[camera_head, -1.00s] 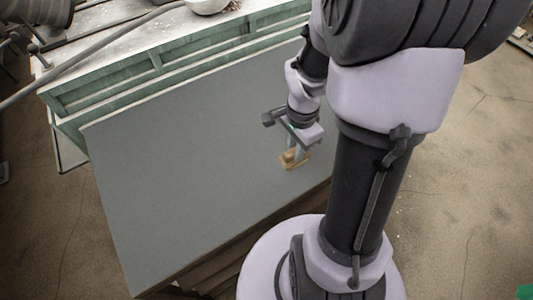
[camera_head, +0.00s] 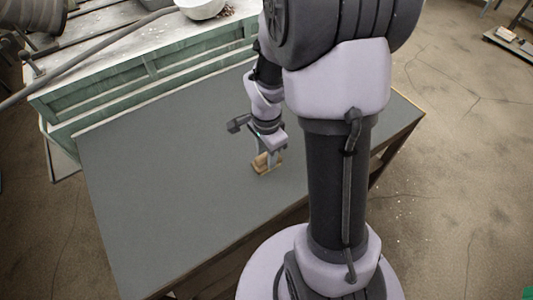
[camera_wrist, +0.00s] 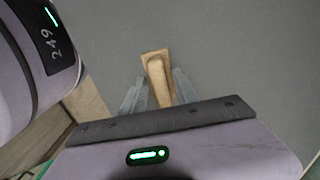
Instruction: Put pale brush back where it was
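The pale brush (camera_wrist: 158,72), a tan block with a rounded wooden handle, is between the two fingers of my gripper (camera_wrist: 160,92) in the wrist view. The fingers lie along both sides of the handle and my gripper is shut on it. In the head view the brush (camera_head: 262,164) is just below my gripper (camera_head: 266,156), over the grey tabletop (camera_head: 170,190). I cannot tell whether its underside touches the table. Part of the brush is hidden by the fingers.
A green-framed bench (camera_head: 120,85) with a pale top adjoins the far side of the table. A white bowl (camera_head: 200,8) stands on it, with small dark bits beside it. The left part of the grey tabletop is clear. The table's front edge lies near my base.

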